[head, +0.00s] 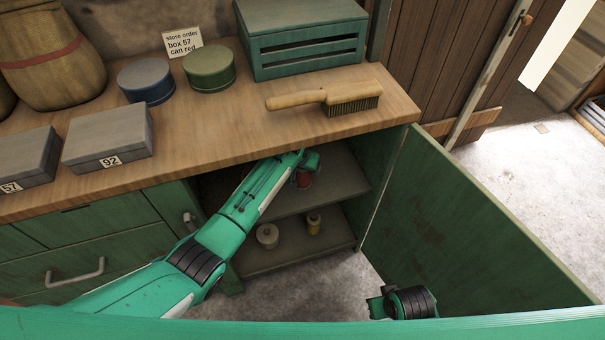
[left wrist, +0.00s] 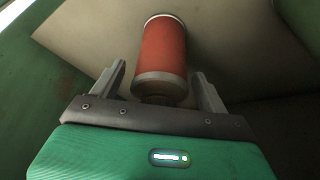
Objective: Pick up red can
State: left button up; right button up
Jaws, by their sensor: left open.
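The red can (left wrist: 162,52) with pale metal rims stands on a shelf inside the open cupboard. In the left wrist view it is just beyond and partly between the two grey fingers of my left gripper (left wrist: 161,88), which is open and holds nothing. In the head view my left arm reaches into the cupboard from the left. There the red can (head: 304,180) shows only in part, with my arm and gripper covering the rest. A piece of my right arm shows at the lower right of the head view, with no fingers visible.
The green cupboard door (head: 455,220) stands open on the right. The wooden worktop (head: 215,130) above holds a brush (head: 325,98), a green crate (head: 300,45), tins and grey boxes.

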pick_arm(q)
jog(key=shift+w+f, duration=0.15)
jog(key=shift+f, duration=0.25)
jog(key=shift+d, duration=0.1)
jog(key=c, duration=1.3)
jog(key=shift+r, duration=0.1)
jog(key=shift+c, duration=0.2)
